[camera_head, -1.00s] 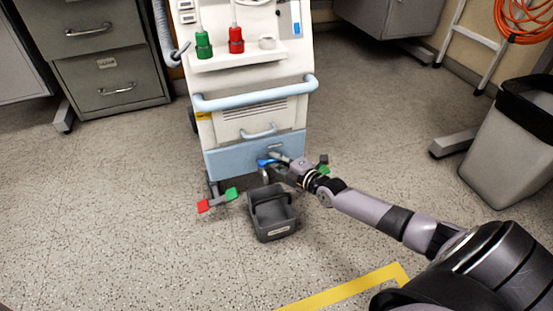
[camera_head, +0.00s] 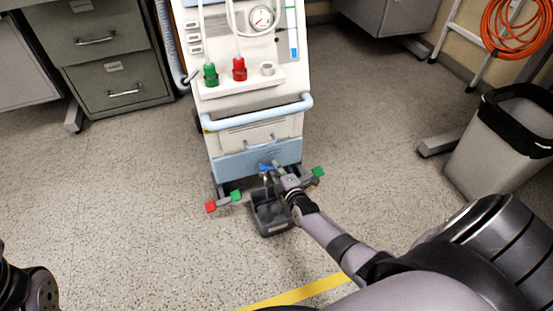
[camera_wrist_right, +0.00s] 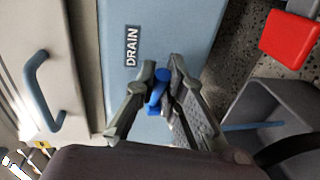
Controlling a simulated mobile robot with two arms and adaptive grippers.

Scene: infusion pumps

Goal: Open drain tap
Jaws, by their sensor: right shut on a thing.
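The blue drain tap (camera_head: 265,167) is on the light blue lower front panel of the white machine, beside a "DRAIN" label (camera_wrist_right: 132,46) in the right wrist view. My right gripper (camera_head: 276,168) is at the tap. In the wrist view, its two fingers (camera_wrist_right: 163,75) are on either side of the blue tap handle (camera_wrist_right: 158,88) and shut on it. The tap's spout is largely hidden. A dark grey bucket (camera_head: 271,228) stands on the floor below the tap. My left gripper is out of view.
The machine's feet carry a red pedal (camera_head: 210,206) and green pedals (camera_head: 318,171) on both sides of the bucket. A light blue rail (camera_head: 258,112) crosses the machine above. A waste bin (camera_head: 500,145) stands right. The floor at left is clear.

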